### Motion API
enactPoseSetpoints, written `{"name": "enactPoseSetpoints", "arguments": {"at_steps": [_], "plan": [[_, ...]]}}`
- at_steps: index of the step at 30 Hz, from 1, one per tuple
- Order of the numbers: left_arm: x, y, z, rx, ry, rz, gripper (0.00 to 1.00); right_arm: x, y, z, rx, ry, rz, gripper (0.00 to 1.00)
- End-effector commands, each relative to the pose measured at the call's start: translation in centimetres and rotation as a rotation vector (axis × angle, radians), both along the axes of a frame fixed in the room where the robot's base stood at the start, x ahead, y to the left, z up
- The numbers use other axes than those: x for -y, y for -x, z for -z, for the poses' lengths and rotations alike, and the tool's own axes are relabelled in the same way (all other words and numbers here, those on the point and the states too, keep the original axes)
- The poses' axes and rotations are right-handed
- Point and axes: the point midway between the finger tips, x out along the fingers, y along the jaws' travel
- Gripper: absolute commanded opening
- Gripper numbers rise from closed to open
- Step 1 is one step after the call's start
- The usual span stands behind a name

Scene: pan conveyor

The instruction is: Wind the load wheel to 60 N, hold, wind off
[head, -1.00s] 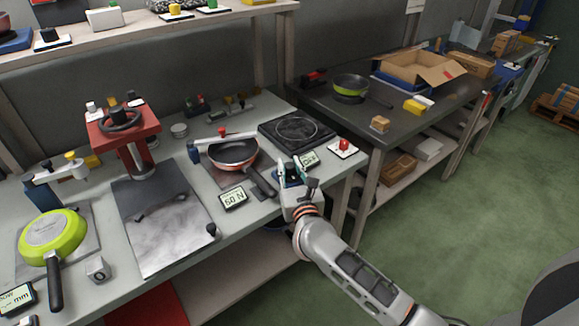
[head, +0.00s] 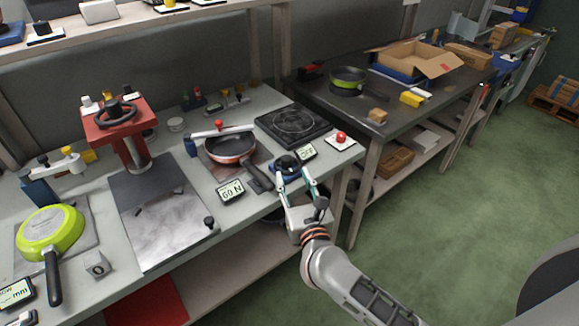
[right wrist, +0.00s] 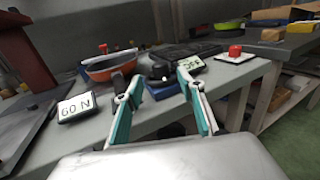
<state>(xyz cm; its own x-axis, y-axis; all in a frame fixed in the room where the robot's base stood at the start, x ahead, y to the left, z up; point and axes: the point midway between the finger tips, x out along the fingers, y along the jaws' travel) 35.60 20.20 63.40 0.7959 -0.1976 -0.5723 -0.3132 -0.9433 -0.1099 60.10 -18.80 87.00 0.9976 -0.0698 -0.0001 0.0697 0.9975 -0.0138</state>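A black wheel (head: 287,163) on a blue base stands at the front edge of the left bench; it also shows in the right wrist view (right wrist: 160,68). A display (head: 231,191) beside it reads 60 N. An orange pan (head: 230,148) lies behind, its black handle pointing toward the wheel. My right gripper (head: 296,180) is open and empty just in front of the wheel, apart from it. In the right wrist view its fingers (right wrist: 158,82) are spread, with the wheel beyond them. My left gripper is out of view.
A red press (head: 117,122) with a black handwheel stands left. A green pan (head: 50,233) lies at the far left. A hot plate (head: 293,124), another display (head: 306,150) and a red button (head: 340,138) are near the wheel. The floor at right is clear.

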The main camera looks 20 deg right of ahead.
Motion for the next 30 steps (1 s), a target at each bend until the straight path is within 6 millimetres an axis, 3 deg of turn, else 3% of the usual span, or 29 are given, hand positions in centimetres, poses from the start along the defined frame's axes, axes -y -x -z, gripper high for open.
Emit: {"name": "enactPoseSetpoints", "arguments": {"at_steps": [3,9,25,30], "plan": [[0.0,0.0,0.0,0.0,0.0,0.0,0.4,-0.1,1.9,0.1,-0.001,0.0,0.0,0.39],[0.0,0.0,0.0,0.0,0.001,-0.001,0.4,-0.2,3.4,0.0,0.0,0.001,0.001,0.39],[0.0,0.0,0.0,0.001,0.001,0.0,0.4,-0.2,3.6,-0.1,0.002,0.004,0.001,0.39],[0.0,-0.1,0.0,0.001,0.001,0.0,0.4,-0.3,4.5,-0.5,0.043,0.2,-0.018,0.39]]}}
